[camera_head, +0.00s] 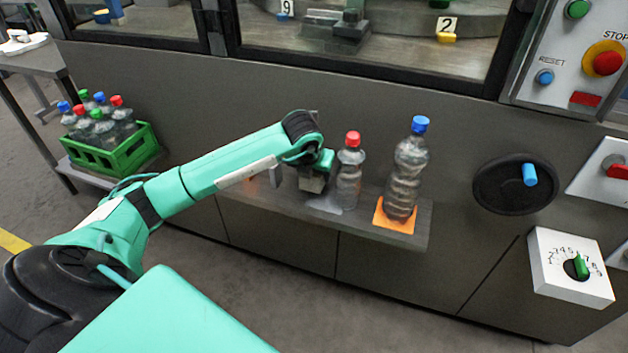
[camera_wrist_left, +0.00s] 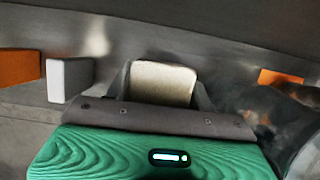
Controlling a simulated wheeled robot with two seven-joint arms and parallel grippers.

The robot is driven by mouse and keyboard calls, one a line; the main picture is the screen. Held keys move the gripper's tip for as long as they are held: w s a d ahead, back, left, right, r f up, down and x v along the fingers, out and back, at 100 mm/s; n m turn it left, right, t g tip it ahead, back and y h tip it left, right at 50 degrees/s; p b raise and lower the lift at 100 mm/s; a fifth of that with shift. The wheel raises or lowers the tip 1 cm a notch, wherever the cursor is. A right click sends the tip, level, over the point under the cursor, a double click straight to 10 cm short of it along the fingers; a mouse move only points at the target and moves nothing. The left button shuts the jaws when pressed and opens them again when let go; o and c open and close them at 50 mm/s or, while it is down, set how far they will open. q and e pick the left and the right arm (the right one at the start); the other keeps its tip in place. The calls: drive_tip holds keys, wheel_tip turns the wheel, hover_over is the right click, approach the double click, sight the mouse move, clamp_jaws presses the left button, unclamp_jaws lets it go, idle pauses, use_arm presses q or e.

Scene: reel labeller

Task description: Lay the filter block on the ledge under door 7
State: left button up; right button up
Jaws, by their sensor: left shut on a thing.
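My left gripper (camera_head: 312,183) is shut on a pale cream block, probably the filter block (camera_wrist_left: 163,83), which shows between the fingers in the left wrist view. In the head view the gripper is low over the grey ledge (camera_head: 350,219), just left of a red-capped clear bottle (camera_head: 348,178). I cannot tell whether the block touches the ledge. No door number 7 is readable. My right gripper is not in view.
A blue-capped bottle (camera_head: 405,172) stands on an orange square (camera_head: 382,218) at the ledge's right. A white piece (camera_wrist_left: 70,80) and an orange piece (camera_wrist_left: 19,67) are left of the gripper. A green bottle crate (camera_head: 133,152) stands at far left.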

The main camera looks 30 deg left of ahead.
use_arm(q)
wheel_tip(320, 180, down, 2)
drive_tip(key=shift+f, duration=0.25)
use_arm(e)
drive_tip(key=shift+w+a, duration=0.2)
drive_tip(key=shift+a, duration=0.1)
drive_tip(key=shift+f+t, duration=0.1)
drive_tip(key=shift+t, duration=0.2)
use_arm(q)
drive_tip(key=o, duration=1)
drive_tip(key=shift+f, duration=0.1)
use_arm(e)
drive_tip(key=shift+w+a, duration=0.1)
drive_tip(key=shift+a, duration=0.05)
